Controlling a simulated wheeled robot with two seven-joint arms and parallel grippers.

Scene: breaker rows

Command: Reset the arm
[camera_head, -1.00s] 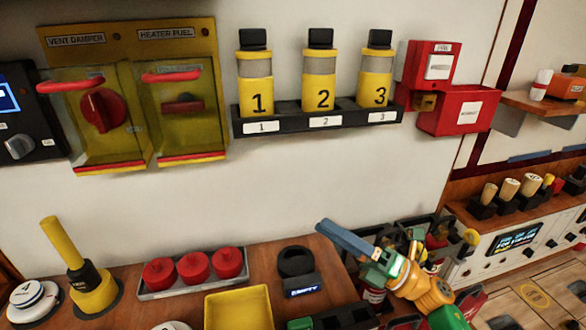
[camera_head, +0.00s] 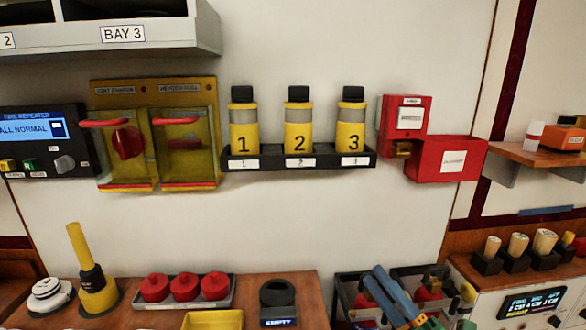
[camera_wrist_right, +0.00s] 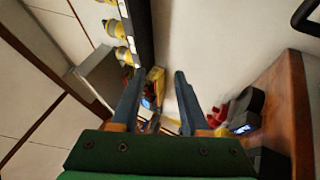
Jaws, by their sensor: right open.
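My right gripper (camera_head: 388,296) shows at the bottom of the head view, right of centre, in front of a dark rack on the counter. Its two blue fingers point up and to the left. In the right wrist view the fingers (camera_wrist_right: 155,95) are apart, with nothing held between them. The green palm block fills the bottom of that view. My left gripper is not in view.
Yellow canisters 1, 2 and 3 (camera_head: 298,130) stand on a wall shelf (camera_head: 270,164). Red boxes (camera_head: 447,158), yellow covered switches (camera_head: 155,135) and a fire repeater panel (camera_head: 42,140) are on the wall. Red knobs (camera_head: 185,287) and a yellow-handled lever (camera_head: 88,270) are on the counter.

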